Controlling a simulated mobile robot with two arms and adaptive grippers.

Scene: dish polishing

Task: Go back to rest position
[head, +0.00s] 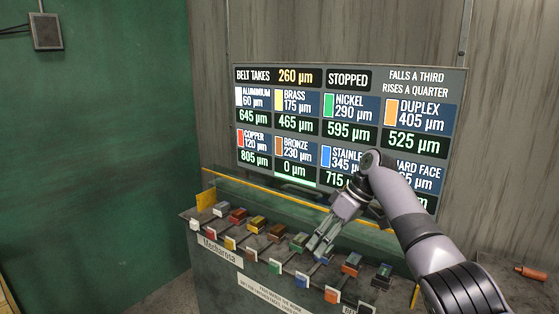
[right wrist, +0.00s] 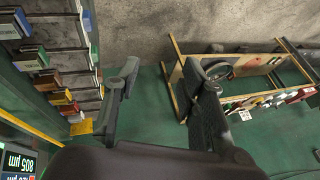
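My right gripper (head: 322,242) reaches in from the right in the head view, pointing down over the row of coloured blocks on the machine's sloping front. It covers part of that row; I cannot tell from this view whether it touches a block. In the right wrist view, my right gripper (right wrist: 162,72) has its two fingers wide apart with nothing between them. The block row (right wrist: 45,75) lies to the left of the fingers there. My left gripper is not in view.
A display board (head: 352,78) reading STOPPED stands behind the machine (head: 225,259). The right arm hides part of it. A low wooden-framed rack (right wrist: 178,62) stands on the green floor (right wrist: 150,135) in the right wrist view. A green wall (head: 95,150) is at left.

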